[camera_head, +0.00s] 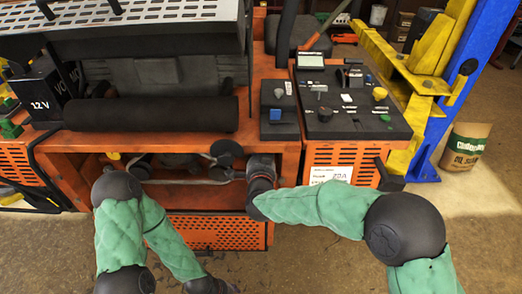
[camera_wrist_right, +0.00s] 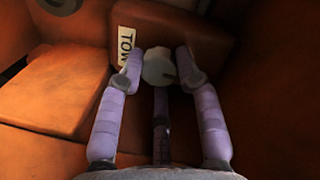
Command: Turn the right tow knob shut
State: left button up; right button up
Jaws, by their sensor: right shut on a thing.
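The right tow knob (camera_wrist_right: 159,67) is a pale grey round knob in the right wrist view, beside a cream label (camera_wrist_right: 126,46) reading "TOW". My right gripper (camera_wrist_right: 158,70) has one finger on each side of the knob and is shut on it. A dark line shows on the knob's face; I cannot tell from it how far the knob is turned. In the head view my right wrist (camera_head: 261,172) reaches into the opening under the orange deck, and the knob and fingers are hidden there.
Orange walls (camera_wrist_right: 55,95) stand close around the right gripper. A black roller (camera_head: 150,113) and a 12 V battery (camera_head: 38,95) are at left. A yellow-blue post (camera_head: 440,100) stands at right.

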jog(key=shift+f, duration=0.15)
jog(key=o, duration=1.1)
jog(key=shift+o, duration=0.2)
jog(key=s+r, duration=0.1)
jog(key=s, duration=1.1)
jog(key=shift+r, duration=0.2)
